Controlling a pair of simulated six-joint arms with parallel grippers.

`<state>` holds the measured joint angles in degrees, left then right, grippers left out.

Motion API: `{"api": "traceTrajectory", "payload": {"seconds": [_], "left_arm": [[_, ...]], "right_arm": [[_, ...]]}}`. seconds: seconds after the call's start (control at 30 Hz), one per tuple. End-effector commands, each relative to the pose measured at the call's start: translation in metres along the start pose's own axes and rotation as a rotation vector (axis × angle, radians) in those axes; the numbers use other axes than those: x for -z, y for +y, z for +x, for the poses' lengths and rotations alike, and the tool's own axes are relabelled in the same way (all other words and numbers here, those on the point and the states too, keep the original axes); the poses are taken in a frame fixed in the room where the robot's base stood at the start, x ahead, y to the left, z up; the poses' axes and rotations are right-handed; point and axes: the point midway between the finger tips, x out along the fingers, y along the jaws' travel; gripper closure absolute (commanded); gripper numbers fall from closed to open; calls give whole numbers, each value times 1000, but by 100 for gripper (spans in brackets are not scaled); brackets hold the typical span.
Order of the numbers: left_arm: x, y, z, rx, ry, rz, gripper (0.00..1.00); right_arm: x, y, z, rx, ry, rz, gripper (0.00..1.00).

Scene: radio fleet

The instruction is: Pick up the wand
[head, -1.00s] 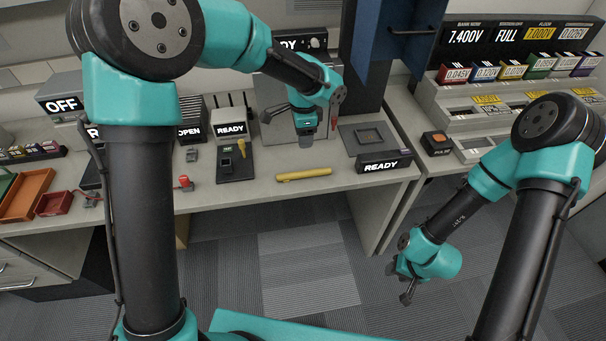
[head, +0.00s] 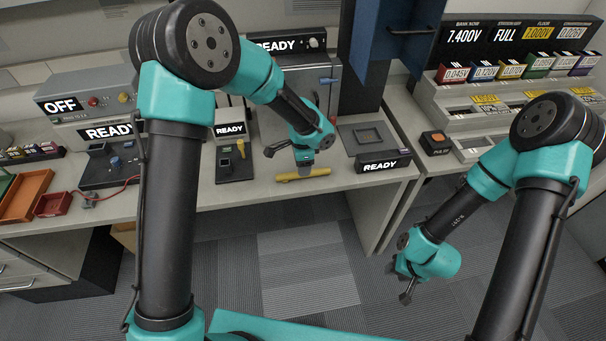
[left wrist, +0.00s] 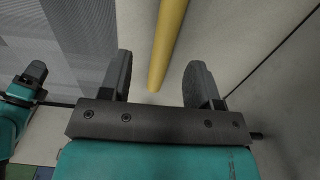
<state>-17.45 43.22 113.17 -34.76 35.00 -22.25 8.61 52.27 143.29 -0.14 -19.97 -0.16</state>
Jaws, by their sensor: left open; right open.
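The yellow wand (head: 287,178) lies flat near the front edge of the grey bench, and it also shows in the left wrist view (left wrist: 169,30). My left gripper (head: 304,168) points down right over the wand and hides its middle in the head view. In the left wrist view the left gripper (left wrist: 160,64) is open, with the wand's end showing between its two fingers. I cannot tell whether they touch it. My right gripper (head: 405,290) hangs open and empty above the floor, in front of the bench.
A black stand with a READY sign (head: 230,130) is left of the wand. A low READY label block (head: 383,163) and a grey plate with a square recess (head: 367,137) are to its right. Red and orange trays (head: 52,204) sit far left.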

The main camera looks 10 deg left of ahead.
Motion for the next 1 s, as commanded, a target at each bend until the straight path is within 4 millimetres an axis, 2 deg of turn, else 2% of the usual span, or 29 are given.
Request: {"api": "traceTrajectory", "payload": {"seconds": [0.27, 0.6, 0.7, 1.0], "left_arm": [[0, 0, 3, 0, 0, 0, 43], [2, -6, 44, -1, -2, 0, 43], [2, -6, 50, 0, 1, 0, 43], [3, -6, 51, 1, 1, 0, 43]], "right_arm": [[0, 0, 0, 0, 0, 0, 57], [0, 0, 0, 0, 0, 0, 57], [0, 0, 0, 0, 0, 0, 57], [0, 0, 0, 0, 0, 0, 57]]}}
